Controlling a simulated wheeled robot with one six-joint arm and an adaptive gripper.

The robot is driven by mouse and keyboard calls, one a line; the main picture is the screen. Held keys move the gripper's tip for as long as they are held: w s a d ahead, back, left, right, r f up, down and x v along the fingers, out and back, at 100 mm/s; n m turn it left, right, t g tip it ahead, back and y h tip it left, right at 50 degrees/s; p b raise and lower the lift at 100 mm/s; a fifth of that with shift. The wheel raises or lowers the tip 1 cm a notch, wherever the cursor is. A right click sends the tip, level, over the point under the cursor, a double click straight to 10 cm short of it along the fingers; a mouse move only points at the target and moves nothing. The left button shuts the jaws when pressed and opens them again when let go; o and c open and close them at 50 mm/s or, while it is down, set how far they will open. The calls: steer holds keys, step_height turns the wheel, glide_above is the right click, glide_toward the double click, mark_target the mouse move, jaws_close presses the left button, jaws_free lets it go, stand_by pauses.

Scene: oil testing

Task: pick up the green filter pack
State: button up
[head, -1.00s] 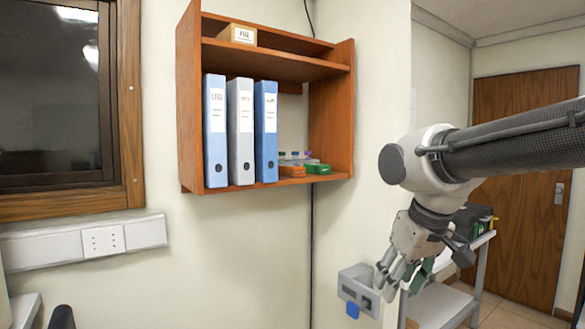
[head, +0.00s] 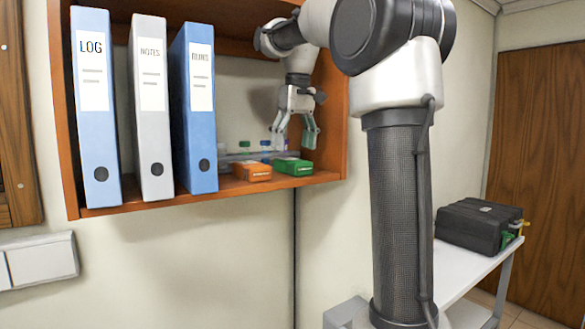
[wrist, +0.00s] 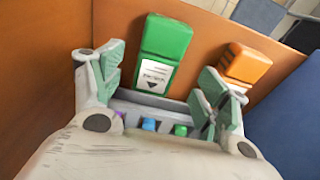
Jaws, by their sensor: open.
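The green filter pack (head: 293,167) lies flat on the lower shelf board, near its front edge and right end. In the wrist view the green pack (wrist: 161,62) shows a white label with a dark arrow, between and beyond my fingertips. My gripper (head: 297,132) is open and empty, pointing down inside the shelf just above and behind the green pack. In the wrist view my gripper's fingers (wrist: 163,88) are spread wide. No contact with the pack is visible.
An orange pack (head: 252,171) lies just left of the green one. A rack of capped vials (head: 236,157) stands behind them. The blue binder (head: 194,105) is further left. The shelf's right side wall (head: 333,125) is close to my gripper.

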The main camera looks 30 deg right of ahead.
mark_target(292, 160)
steer(key=f, duration=0.3)
steer(key=w+f, duration=0.1)
steer(key=f, duration=0.1)
steer(key=shift+d+f, duration=0.1)
steer(key=shift+f, duration=0.15)
steer(key=c, duration=1.2)
steer(key=shift+r, duration=0.1)
